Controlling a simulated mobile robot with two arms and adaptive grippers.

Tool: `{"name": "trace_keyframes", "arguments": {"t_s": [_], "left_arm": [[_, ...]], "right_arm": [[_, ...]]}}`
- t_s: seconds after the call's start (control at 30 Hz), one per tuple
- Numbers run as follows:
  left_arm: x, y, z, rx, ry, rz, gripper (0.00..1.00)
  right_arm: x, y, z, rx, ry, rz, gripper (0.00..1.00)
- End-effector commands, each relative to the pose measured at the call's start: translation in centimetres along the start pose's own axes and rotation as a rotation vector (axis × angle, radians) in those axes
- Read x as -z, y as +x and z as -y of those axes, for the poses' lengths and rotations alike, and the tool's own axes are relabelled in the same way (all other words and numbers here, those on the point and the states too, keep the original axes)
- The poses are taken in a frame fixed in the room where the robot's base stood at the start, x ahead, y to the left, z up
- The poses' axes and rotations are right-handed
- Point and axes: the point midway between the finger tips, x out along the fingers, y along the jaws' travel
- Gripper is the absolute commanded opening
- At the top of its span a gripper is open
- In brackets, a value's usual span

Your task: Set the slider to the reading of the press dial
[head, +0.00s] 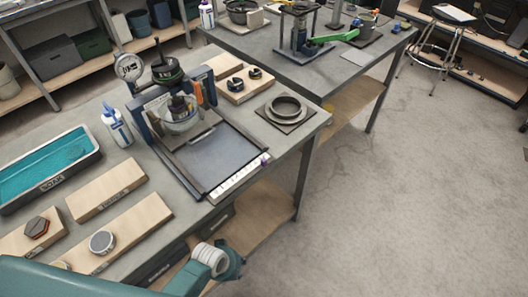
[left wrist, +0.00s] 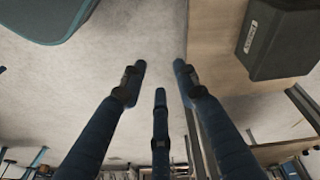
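The press (head: 180,105) stands on the near workbench, with a round white-faced dial (head: 129,66) at its upper left. The dial's needle and numbers are too small to read. A white slider scale (head: 236,179) runs along the front edge of the press's base tray. A small purple slider knob (head: 264,161) sits near the scale's right end. My left arm comes in at the lower left, below the bench front. In the left wrist view my left gripper (left wrist: 158,78) has its three fingers spread, with nothing between them. My right gripper is in neither view.
A dark bin (left wrist: 280,40) shows in the left wrist view.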

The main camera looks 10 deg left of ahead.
Motion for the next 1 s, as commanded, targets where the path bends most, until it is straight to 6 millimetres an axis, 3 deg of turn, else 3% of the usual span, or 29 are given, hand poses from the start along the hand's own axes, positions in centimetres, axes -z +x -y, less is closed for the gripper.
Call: {"name": "trace_keyframes", "arguments": {"t_s": [0.03,0.23,0.57,0.67,0.83,1.0], "left_arm": [[2.6,-2.2,-1.0,-0.017,0.013,-0.019,0.3],[10.0,-9.6,-5.4,-0.099,0.078,-0.05,0.3],[18.6,-15.0,-10.2,-0.188,0.208,-0.031,0.3],[21.8,-17.6,-11.4,-0.199,0.27,-0.008,0.3],[26.8,-23.6,-11.7,-0.166,0.382,0.069,0.3],[30.3,-29.9,-9.7,-0.082,0.444,0.157,0.3]], "right_arm": [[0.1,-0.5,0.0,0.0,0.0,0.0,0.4],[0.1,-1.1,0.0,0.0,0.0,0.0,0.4],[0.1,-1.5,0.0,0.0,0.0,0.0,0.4],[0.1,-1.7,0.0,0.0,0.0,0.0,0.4],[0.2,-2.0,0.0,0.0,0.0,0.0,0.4],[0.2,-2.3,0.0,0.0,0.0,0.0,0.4]]}}
